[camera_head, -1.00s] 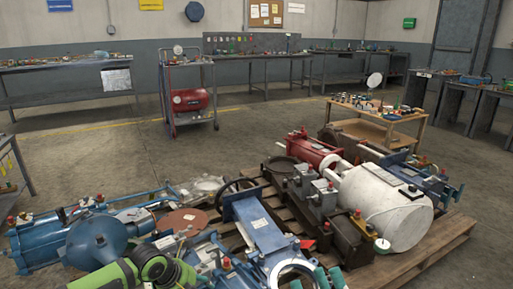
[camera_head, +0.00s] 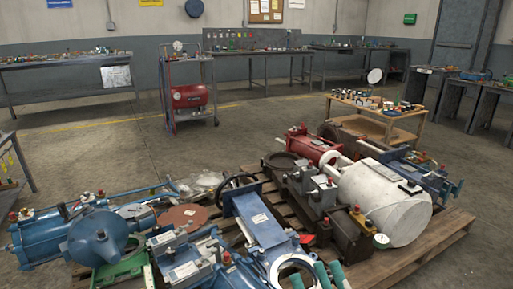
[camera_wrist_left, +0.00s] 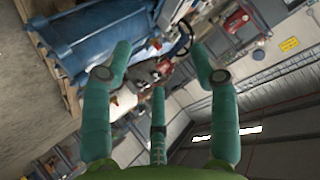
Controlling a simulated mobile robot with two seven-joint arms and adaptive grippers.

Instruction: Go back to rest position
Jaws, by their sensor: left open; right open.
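My right gripper (camera_head: 318,277) shows at the bottom edge of the head view. Its teal fingertips are spread and empty, in front of the pallet parts, and the rest of it is out of frame. My left gripper (camera_wrist_left: 160,68) shows only in the left wrist view. Its teal fingers are spread apart with nothing between them. Blue metal machinery (camera_wrist_left: 95,30) lies beyond its left finger in that view. The left arm is not visible in the head view.
A wooden pallet (camera_head: 420,246) holds a white cylinder (camera_head: 380,205), a blue valve body (camera_head: 257,220) and a red part (camera_head: 314,146). A blue pump (camera_head: 85,238) lies at the left. A red compressor cart (camera_head: 189,97) stands behind. Floor between is clear.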

